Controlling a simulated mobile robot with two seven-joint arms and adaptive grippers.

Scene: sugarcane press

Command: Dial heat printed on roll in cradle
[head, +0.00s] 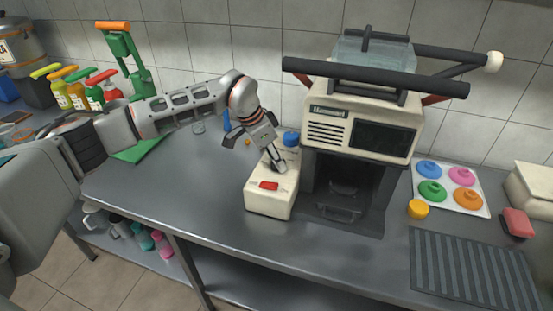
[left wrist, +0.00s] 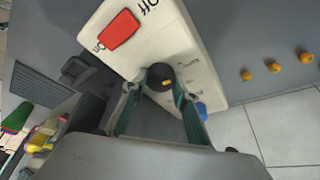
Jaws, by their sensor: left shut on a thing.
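A cream control box (head: 262,198) stands on the counter, left of the press. It has a red switch (head: 268,185), which also shows in the left wrist view (left wrist: 118,30) with "On" and "Off" beside it. A round dark dial knob (left wrist: 160,72) with an orange mark sits on the box face; small markings around it are too small to read. My left gripper (head: 278,165) comes down onto the box's upper part. In the left wrist view its teal fingers (left wrist: 160,90) are shut on the knob, one on each side. I cannot make out a roll or its print.
The cream press (head: 368,120) with dark bars stands right of the box. A blue cap (head: 291,139) is behind the box.

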